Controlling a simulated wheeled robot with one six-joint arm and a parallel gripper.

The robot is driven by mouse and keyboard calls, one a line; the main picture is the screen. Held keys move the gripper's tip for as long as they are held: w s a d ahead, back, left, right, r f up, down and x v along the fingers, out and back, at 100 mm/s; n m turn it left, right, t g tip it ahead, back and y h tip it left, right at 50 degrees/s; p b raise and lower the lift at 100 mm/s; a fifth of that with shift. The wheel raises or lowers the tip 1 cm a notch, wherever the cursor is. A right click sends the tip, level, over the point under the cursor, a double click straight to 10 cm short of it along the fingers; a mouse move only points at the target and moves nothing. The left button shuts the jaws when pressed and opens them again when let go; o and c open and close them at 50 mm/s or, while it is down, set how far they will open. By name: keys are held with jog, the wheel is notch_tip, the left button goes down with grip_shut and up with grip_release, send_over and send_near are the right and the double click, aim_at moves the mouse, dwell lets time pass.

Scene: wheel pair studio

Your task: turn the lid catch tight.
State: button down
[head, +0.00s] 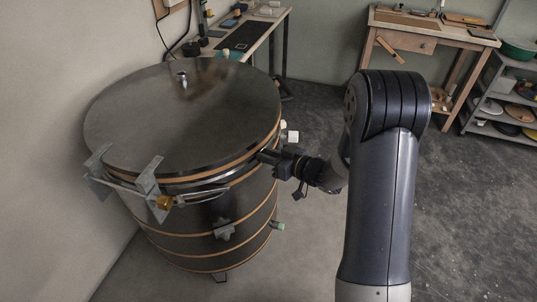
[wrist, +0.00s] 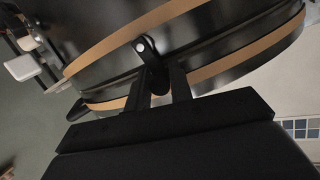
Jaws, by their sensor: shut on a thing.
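A large round kiln (head: 185,215) stands at the left in the head view, its dark lid (head: 150,110) lying down on the body. My gripper (head: 268,156) reaches the kiln's right side at the lid seam. In the wrist view my gripper (wrist: 161,84) is shut on the lid catch (wrist: 150,52), a small dark lever with a bright round pivot at the seam between two tan bands. The catch's lower end is hidden between the fingers. In the head view my gripper covers the catch. How tight it is cannot be told.
A metal hinge bracket (head: 146,176) sticks out at the kiln's front left. Small pale plugs and a white block (head: 293,136) stand by its right side. A wooden workbench (head: 425,35) and a shelf (head: 505,100) stand at the back right. The floor (head: 465,200) at right is clear.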

jog(key=shift+s+f, duration=0.1)
jog(key=shift+f, duration=0.05)
jog(key=c, duration=1.3)
grip_release()
jog(key=v, duration=1)
jog(key=shift+s+d, duration=0.2)
jog(key=shift+d, duration=0.1)
